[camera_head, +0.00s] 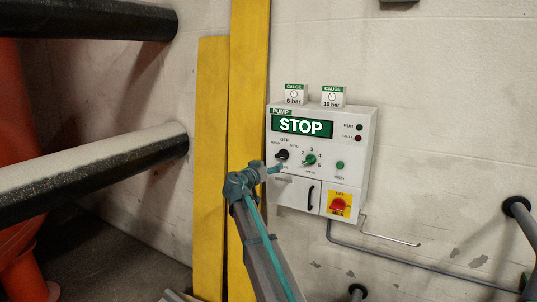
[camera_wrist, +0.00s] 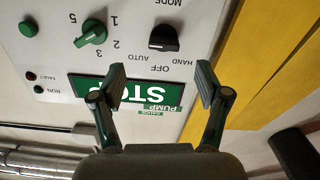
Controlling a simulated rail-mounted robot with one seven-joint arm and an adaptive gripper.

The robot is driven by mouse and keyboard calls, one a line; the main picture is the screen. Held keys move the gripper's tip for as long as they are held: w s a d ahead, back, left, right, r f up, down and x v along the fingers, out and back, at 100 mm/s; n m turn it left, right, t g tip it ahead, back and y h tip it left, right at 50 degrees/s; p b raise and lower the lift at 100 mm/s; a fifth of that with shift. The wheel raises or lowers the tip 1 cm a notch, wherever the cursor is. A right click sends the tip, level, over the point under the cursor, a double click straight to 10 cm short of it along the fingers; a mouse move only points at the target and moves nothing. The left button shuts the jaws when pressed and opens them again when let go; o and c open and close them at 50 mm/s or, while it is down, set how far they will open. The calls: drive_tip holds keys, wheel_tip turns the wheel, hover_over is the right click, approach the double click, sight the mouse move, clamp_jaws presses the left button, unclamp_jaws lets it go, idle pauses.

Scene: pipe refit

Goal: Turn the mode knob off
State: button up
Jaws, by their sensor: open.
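The black mode knob (camera_head: 282,155) is on the left of a white pump control panel (camera_head: 361,150), with HAND, OFF and AUTO marked around it. In the wrist view the panel appears upside down and the mode knob (camera_wrist: 164,39) shows clearly. I cannot tell for sure which mark it points to. My gripper (camera_head: 275,168) is at the panel's left side, just below the knob in the head view. In the wrist view my gripper (camera_wrist: 152,85) is open and empty. Its fingers are apart over the STOP display (camera_wrist: 128,92), with the knob beyond the fingertips, not between them.
A green numbered knob (camera_head: 310,160) is right of the mode knob. A red switch on a yellow plate (camera_head: 340,204) and a black door handle (camera_head: 310,197) are lower down. Yellow boards (camera_head: 248,100) stand close left of the panel. Dark pipes (camera_head: 90,175) jut in from the left.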

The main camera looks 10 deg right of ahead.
sight(280, 156)
drive_tip(key=shift+m+t, duration=0.4)
drive_tip(key=shift+m, duration=0.3)
drive_tip(key=p+x, duration=0.1)
drive_tip(key=x, duration=0.2)
drive_tip(key=p+x, duration=0.1)
drive_tip(key=x, duration=0.3)
drive_tip(key=r+p+x, duration=0.1)
drive_tip(key=x, duration=0.3)
drive_tip(key=shift+w+a+p, duration=0.1)
drive_tip(key=shift+a+p, duration=0.1)
drive_tip(key=shift+p, duration=0.1)
drive_tip(key=c, duration=1.2)
